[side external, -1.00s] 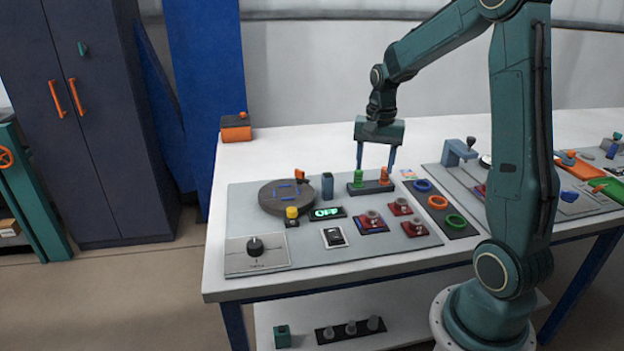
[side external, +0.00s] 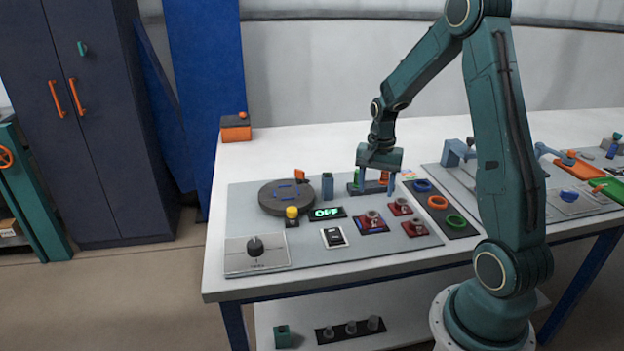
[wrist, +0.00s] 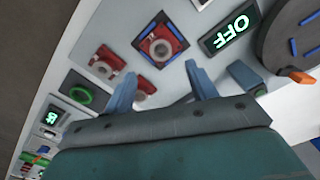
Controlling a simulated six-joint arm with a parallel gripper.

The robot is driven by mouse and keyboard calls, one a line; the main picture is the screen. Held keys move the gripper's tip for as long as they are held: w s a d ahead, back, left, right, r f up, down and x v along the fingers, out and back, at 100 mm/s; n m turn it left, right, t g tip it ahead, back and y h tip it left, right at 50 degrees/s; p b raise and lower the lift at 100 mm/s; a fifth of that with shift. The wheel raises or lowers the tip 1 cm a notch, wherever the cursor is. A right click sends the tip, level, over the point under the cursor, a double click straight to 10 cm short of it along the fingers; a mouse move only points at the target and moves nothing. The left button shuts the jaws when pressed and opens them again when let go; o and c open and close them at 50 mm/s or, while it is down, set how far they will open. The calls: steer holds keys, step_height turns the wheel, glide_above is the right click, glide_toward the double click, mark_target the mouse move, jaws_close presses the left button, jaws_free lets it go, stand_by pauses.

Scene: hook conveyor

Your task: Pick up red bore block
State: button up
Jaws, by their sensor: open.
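Several-coloured panel parts include three red bore blocks with grey round bores. One red bore block (side external: 372,221) sits on a dark, blue-edged pad. Another red block (side external: 400,207) lies behind it to the right, and a third red block (side external: 415,228) lies to the front right. My gripper (side external: 377,187) is open and empty, pointing down behind the blocks. In the wrist view, the pad-mounted block (wrist: 161,46) lies ahead of my open fingers (wrist: 162,85). Another block (wrist: 145,88) shows between the fingers, partly hidden, and the third (wrist: 107,63) lies left of them.
A dark base (side external: 352,189) with green and orange pegs stands behind my fingers. A dark turntable (side external: 280,197) and a lit OFF display (side external: 327,213) lie left. Coloured rings on a dark strip (side external: 447,212) lie right. A blue-grey upright block (side external: 327,186) stands nearby.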

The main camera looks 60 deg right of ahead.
steer(key=shift+f, duration=1.4)
steer(key=shift+w+f, duration=0.1)
steer(key=shift+f, duration=2.5)
jaws_close()
steer(key=shift+r, duration=0.2)
step_height(320, 180, up, 20)
steer(key=shift+f, duration=0.15)
steer(key=shift+w, duration=0.15)
